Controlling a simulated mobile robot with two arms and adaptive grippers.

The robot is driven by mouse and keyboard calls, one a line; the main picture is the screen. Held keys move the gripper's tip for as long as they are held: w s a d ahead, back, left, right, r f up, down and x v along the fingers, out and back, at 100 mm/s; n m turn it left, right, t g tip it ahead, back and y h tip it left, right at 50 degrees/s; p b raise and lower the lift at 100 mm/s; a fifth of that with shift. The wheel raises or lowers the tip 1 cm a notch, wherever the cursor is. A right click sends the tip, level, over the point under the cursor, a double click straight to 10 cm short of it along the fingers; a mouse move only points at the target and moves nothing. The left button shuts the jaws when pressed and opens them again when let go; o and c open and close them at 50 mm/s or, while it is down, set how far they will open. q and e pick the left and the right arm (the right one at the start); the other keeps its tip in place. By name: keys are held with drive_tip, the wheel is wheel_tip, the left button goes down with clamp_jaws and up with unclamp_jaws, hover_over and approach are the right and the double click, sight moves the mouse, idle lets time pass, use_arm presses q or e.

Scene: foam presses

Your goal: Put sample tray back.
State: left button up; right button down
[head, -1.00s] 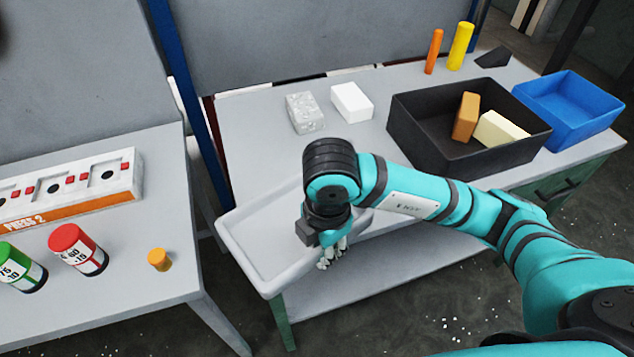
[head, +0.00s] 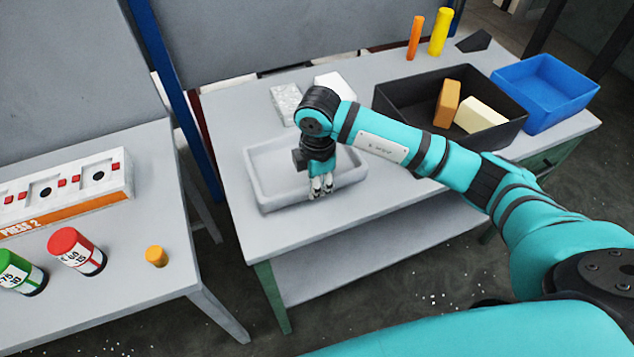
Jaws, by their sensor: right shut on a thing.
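The sample tray (head: 272,190) is a light grey, shallow, empty tray at the left part of the right-hand table (head: 390,190). It looks level, at or just above the tabletop; I cannot tell whether it touches. My right gripper (head: 320,192) points down at the tray's front wall, right of its middle, and is shut on that wall. My right arm hides part of the tray's back right. My left gripper is not in view.
Behind the tray are a speckled block (head: 285,102) and a white block (head: 334,86). A black bin (head: 500,138) with two blocks and a blue bin (head: 545,95) stand to the right. Orange (head: 415,38) and yellow (head: 440,32) cylinders stand behind. The left table (head: 150,220) holds the press panel and coloured cylinders.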

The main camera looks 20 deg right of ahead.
drive_tip(key=shift+w+d, duration=0.15)
drive_tip(key=shift+w, duration=0.15)
drive_tip(key=f+p, duration=0.2)
drive_tip(key=shift+w+d+f, duration=0.15)
drive_tip(key=shift+w+f, duration=0.15)
drive_tip(key=shift+f, duration=0.55)
drive_tip(key=c, duration=1.3)
unclamp_jaws()
drive_tip(key=shift+o, duration=0.2)
drive_tip(key=r+b, duration=0.1)
drive_tip(key=r, duration=0.4)
drive_tip(key=r+b, duration=0.2)
drive_tip(key=r, duration=0.4)
drive_tip(key=shift+s+b, duration=0.2)
drive_tip(key=shift+b, duration=0.1)
drive_tip(key=shift+s+r, duration=0.1)
drive_tip(key=shift+r, duration=0.45)
